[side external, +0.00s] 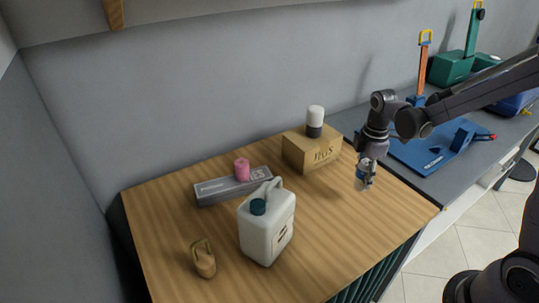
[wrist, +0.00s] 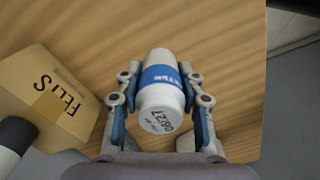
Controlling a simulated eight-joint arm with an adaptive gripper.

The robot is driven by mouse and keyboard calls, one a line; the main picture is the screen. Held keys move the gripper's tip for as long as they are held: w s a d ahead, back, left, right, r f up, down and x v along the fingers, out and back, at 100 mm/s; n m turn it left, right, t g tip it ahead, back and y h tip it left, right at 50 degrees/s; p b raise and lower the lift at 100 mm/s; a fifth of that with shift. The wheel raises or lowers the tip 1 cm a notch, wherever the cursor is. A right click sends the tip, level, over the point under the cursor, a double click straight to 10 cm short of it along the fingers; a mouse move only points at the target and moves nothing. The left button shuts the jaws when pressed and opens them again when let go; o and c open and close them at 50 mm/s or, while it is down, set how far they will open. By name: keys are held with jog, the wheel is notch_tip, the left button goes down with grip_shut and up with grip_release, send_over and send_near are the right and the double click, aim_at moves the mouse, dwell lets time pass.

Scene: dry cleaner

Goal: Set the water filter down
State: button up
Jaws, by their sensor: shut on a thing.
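My gripper (side external: 366,178) hangs over the right part of the wooden table (side external: 330,225). In the wrist view my gripper (wrist: 160,100) is shut on a small white cylinder with a blue band, which looks like the water filter (wrist: 160,62). One finger is on each side of it. Its white end with printed marks faces the wrist camera. In the side view the filter is mostly hidden between the fingers. It appears to be held above the table top, but the exact gap cannot be told.
A cardboard box (side external: 308,154) carries a white-and-black cylinder (side external: 315,118), left of my gripper. A grey long box (side external: 222,188) has a pink cylinder (side external: 242,169) at it. A white jerrycan (side external: 262,232) and a tan object (side external: 203,262) stand in front. The table's right front is clear.

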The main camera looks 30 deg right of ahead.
jog(key=shift+w+a+f, duration=0.9)
jog(key=shift+a, duration=0.25)
jog(key=shift+f, duration=2)
jog(key=shift+f, duration=0.15)
jog(key=o, duration=1.2)
